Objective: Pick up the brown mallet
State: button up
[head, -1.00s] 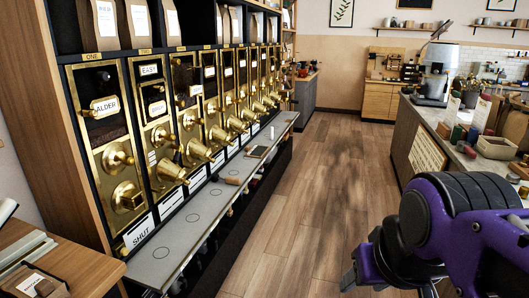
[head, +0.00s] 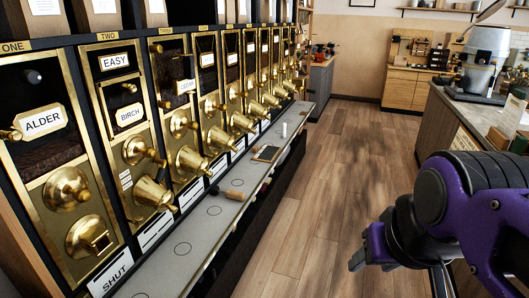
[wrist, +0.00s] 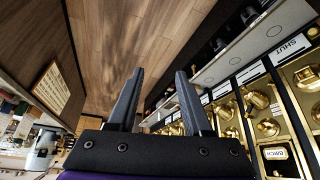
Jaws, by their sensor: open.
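A small brown object with a dark end, which looks like the brown mallet (head: 236,196), lies on the grey ledge (head: 198,228) below the brass bin fronts. In the head view my gripper (head: 358,258) is at the lower right, over the floor and well apart from the ledge. In the wrist view the two dark fingers of my gripper (wrist: 160,74) stand apart with nothing between them. I cannot make out the mallet in the wrist view.
Brass-fronted bins (head: 72,205) line the left. A counter (head: 437,125) stands at the right. The wooden floor (head: 335,155) between is clear.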

aim_at(231, 194)
jog(key=i, duration=1.15)
